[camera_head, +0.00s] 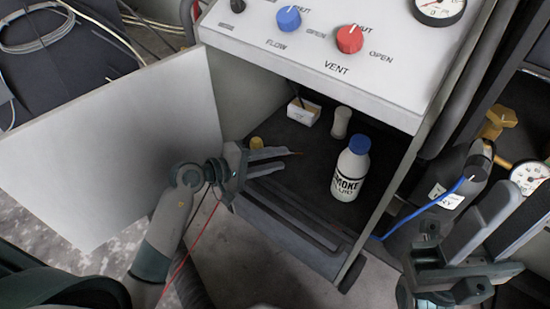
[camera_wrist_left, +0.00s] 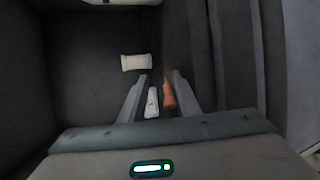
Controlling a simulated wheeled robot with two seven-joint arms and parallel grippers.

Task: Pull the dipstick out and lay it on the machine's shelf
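My left gripper (camera_head: 287,158) reaches into the machine's open lower compartment, over the dark shelf (camera_head: 310,185). Its fingers are apart. In the left wrist view an orange piece (camera_wrist_left: 169,97) and a slim white piece (camera_wrist_left: 151,103) show between the fingers (camera_wrist_left: 156,76); I cannot tell whether either touches them. A yellow cap (camera_head: 256,142) stands just behind the gripper in the head view. I cannot surely make out the dipstick. My right gripper (camera_head: 497,222) is open and empty at the lower right, outside the machine.
A white smoke bottle (camera_head: 349,172) with a blue cap and a small pale cylinder (camera_head: 341,122) stand on the shelf. A small white box (camera_head: 304,111) is at the back. The open door panel (camera_head: 110,150) is at left. A black cylinder (camera_head: 450,178) with a blue hose stands at right.

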